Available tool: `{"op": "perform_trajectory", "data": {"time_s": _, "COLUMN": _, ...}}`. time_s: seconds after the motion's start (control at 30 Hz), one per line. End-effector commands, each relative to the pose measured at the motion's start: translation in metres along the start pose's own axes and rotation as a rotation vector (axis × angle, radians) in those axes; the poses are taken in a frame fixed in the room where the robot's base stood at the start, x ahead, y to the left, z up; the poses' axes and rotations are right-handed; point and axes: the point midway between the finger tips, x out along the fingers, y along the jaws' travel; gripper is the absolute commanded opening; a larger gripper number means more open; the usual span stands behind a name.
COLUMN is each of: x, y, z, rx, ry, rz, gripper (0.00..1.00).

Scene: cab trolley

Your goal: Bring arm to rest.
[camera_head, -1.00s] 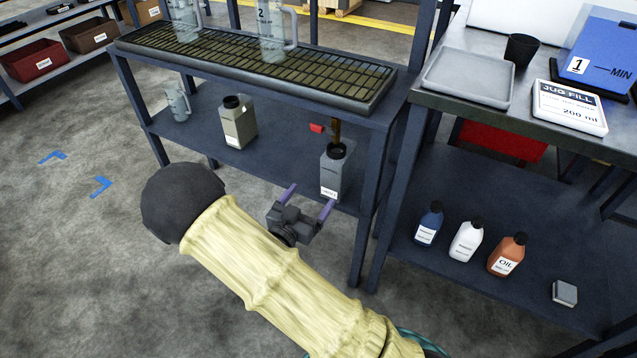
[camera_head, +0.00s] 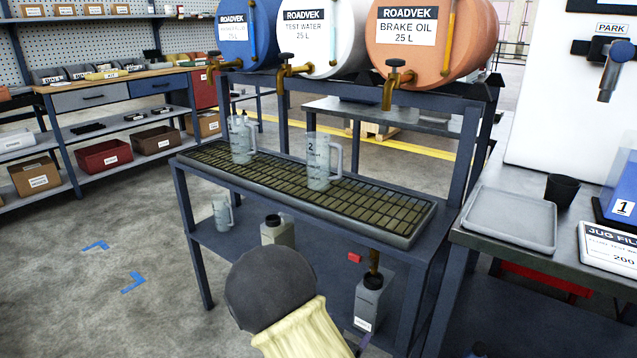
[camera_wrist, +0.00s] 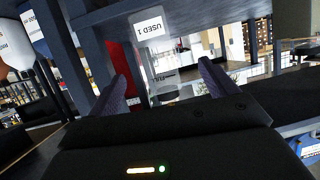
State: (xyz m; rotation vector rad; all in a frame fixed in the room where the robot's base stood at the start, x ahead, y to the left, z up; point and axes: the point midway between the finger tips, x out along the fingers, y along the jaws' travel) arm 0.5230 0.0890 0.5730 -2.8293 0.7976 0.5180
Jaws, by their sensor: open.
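My gripper (camera_wrist: 168,88) shows in the wrist view with its two purple fingers apart and nothing between them. A grey container labelled "USED 1" (camera_wrist: 150,40) stands beyond the fingertips in that view. In the head view, my arm in its cream sleeve (camera_head: 305,333) with a dark rounded joint (camera_head: 270,288) rises from the bottom middle, in front of the rack. The gripper itself is almost wholly out of the head view; only a bit of purple finger shows at the bottom edge, beside the grey container (camera_head: 369,300).
The rack's grated top (camera_head: 290,190) holds two clear jugs (camera_head: 318,165). Drums with taps (camera_head: 325,38) hang above it. Another grey container (camera_head: 277,233) and a jug (camera_head: 222,212) stand on the lower shelf. A bench with a tray (camera_head: 512,220) is at the right. Open floor (camera_head: 90,315) lies left.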

Motion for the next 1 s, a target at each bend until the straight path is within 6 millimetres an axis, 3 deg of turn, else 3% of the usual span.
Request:
{"op": "perform_trajectory", "data": {"time_s": 0.17, "x": -0.003, "y": 0.007, "z": -0.014, "rx": 0.012, "ry": -0.287, "rz": -0.102, "gripper": 0.85}}
{"op": "perform_trajectory", "data": {"time_s": 0.37, "x": -0.031, "y": 0.027, "z": -0.031, "rx": -0.051, "ry": -0.546, "rz": -0.232, "gripper": 0.85}}
{"op": "perform_trajectory", "data": {"time_s": 0.7, "x": -0.098, "y": 0.099, "z": -0.059, "rx": -0.288, "ry": -0.826, "rz": -0.355, "gripper": 0.85}}
{"op": "perform_trajectory", "data": {"time_s": 1.0, "x": -0.139, "y": 0.166, "z": -0.074, "rx": -0.480, "ry": -0.949, "rz": -0.333, "gripper": 0.85}}
